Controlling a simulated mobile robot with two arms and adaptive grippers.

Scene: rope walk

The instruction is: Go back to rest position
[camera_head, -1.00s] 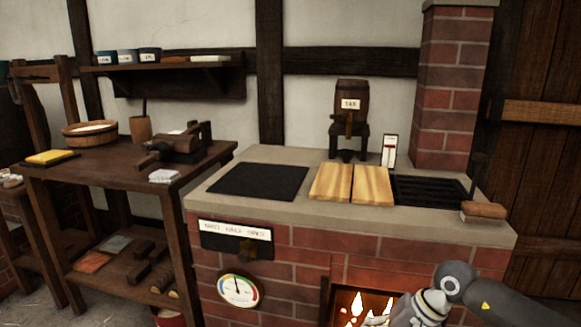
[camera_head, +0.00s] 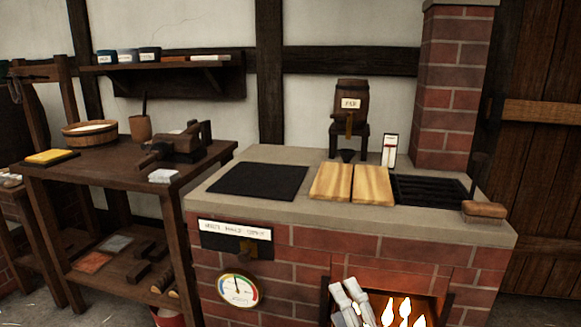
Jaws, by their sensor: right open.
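My right gripper (camera_head: 346,286) shows at the bottom of the head view, with only its pale grey fingers in sight. It is open, with nothing seen between the fingers. The fingers point up in front of the left part of the brick stove's lit fire opening (camera_head: 408,310). I cannot tell how far they are from the bricks. The rest of my right arm is below the frame. My left gripper is not in view.
The brick stove's stone top (camera_head: 300,204) holds a black plate (camera_head: 258,181), two wooden boards (camera_head: 352,184), a black grate (camera_head: 428,190) and a tar barrel (camera_head: 352,101). A round gauge (camera_head: 238,290) is on the front. A dark workbench (camera_head: 100,168) stands left.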

